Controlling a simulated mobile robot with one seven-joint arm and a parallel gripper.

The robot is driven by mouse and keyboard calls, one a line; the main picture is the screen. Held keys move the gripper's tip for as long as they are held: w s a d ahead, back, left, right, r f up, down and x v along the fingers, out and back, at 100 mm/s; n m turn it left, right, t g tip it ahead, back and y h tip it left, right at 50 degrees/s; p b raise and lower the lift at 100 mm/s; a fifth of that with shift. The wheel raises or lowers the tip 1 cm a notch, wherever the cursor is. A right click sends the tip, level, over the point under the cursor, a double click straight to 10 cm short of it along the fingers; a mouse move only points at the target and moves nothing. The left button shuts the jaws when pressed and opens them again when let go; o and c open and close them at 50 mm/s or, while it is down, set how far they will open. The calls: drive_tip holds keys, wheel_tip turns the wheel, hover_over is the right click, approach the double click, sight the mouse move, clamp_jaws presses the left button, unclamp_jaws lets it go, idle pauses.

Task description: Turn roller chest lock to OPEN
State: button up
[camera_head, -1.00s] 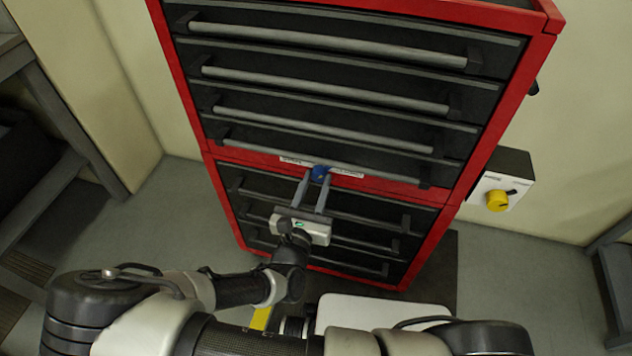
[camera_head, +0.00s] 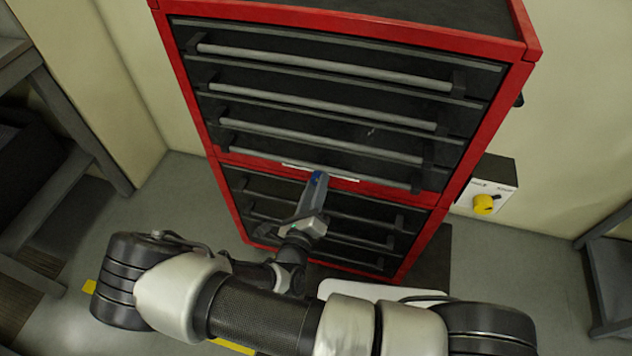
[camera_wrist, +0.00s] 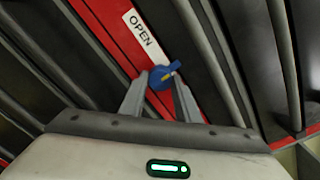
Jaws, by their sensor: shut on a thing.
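The roller chest (camera_head: 345,180) is red with dark drawers and grey bar handles. Its blue lock knob (camera_head: 317,178) sits on the red band between the upper and lower drawers. In the wrist view the blue knob (camera_wrist: 162,77) is between my fingertips, with a small yellow mark on its right part. A white label (camera_wrist: 143,33) reading OPEN is on the red band above the knob. My gripper (camera_head: 313,182) is shut on the knob and looks rolled, so its fingers overlap in the head view. My fingers hide part of the knob and band.
A grey box with a yellow rotary switch (camera_head: 484,205) is on the wall right of the chest. Grey shelving stands at the left edge and a grey frame (camera_head: 608,280) at the right. Drawer handles lie close around my gripper.

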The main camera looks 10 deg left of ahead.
drive_tip(key=shift+n+p, duration=0.85)
drive_tip(key=shift+n, duration=3.25)
drive_tip(key=o, duration=1)
drive_tip(key=shift+o, duration=0.2)
drive_tip(key=shift+s, duration=0.1)
drive_tip(key=s+a, duration=0.2)
drive_tip(key=s, duration=1.5)
drive_tip(key=shift+a+r, duration=0.15)
drive_tip(key=shift+a, duration=0.1)
